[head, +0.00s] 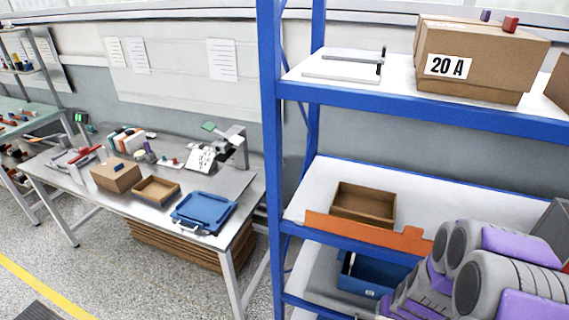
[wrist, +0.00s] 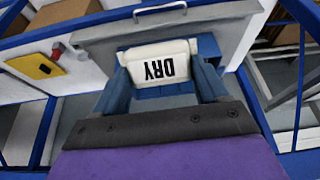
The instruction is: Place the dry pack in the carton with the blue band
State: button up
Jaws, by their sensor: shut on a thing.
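In the wrist view my gripper (wrist: 163,58) has its blue fingers shut on the dry pack (wrist: 157,65), a white block whose "DRY" lettering is upside down in the picture. The pack sits between the two fingers. My gripper and the pack do not show in the head view, where my grey and purple arm fills the lower right. I cannot make out a carton with a clear blue band. A closed brown carton (head: 116,177) on the workbench has a small blue mark on top. An open brown carton (head: 363,203) stands on the middle shelf.
A blue-framed shelf (head: 430,112) holds a "20 A" carton (head: 480,58) on its top level. An orange strip (head: 368,234) edges the middle shelf. The workbench (head: 232,190) carries a blue tray (head: 203,208) and a shallow brown tray (head: 156,190). A yellow panel (wrist: 22,66) shows in the wrist view.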

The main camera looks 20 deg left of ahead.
aim_at(158, 193)
jog(key=j, duration=0.55)
jog(key=i+j+u, duration=0.15)
jog(key=j, duration=0.45)
jog(key=i+j, duration=0.1)
jog(key=j, duration=0.45)
jog(key=i+j+u, duration=0.1)
jog(key=j, duration=0.45)
jog(key=i+j, duration=0.2)
jog(key=j, duration=0.25)
jog(key=i+j+u, duration=0.1)
jog(key=j, duration=0.4)
jog(key=i+j, duration=0.35)
jog(key=i+j+u, duration=0.15)
jog(key=j, duration=0.4)
jog(key=i+j, duration=0.3)
jog(key=j, duration=0.15)
